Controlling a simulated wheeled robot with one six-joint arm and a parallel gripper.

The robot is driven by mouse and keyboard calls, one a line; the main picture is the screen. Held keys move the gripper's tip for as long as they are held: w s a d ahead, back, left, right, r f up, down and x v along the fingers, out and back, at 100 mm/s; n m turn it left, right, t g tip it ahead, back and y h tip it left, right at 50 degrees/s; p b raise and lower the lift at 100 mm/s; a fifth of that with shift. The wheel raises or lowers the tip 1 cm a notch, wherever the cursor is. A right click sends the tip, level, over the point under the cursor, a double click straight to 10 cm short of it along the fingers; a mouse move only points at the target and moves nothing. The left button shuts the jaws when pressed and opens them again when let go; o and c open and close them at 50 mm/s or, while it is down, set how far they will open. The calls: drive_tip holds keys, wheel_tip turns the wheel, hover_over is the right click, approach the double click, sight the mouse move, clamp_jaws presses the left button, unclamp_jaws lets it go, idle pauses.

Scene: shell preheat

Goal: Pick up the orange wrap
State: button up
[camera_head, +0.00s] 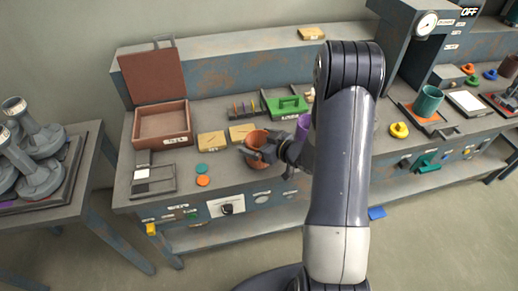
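An orange-brown, rounded, open-topped piece (257,163), which looks like the orange wrap, is near the front edge of the bench, left of my arm. My gripper (257,151) is at this piece, with its dark fingers across the upper part and hiding some of it. I cannot tell whether the fingers are closed on it or only around it, nor whether it rests on the bench.
A purple cylinder (303,127) stands right behind my wrist. A green tray (287,104), two tan blocks (211,141) and an open brown box (161,123) are behind and left. Teal and orange discs (203,181) lie at the front. A teal mug (429,101) stands right.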

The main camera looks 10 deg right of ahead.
drive_tip(key=c, duration=1)
drive_tip(key=shift+r, duration=0.15)
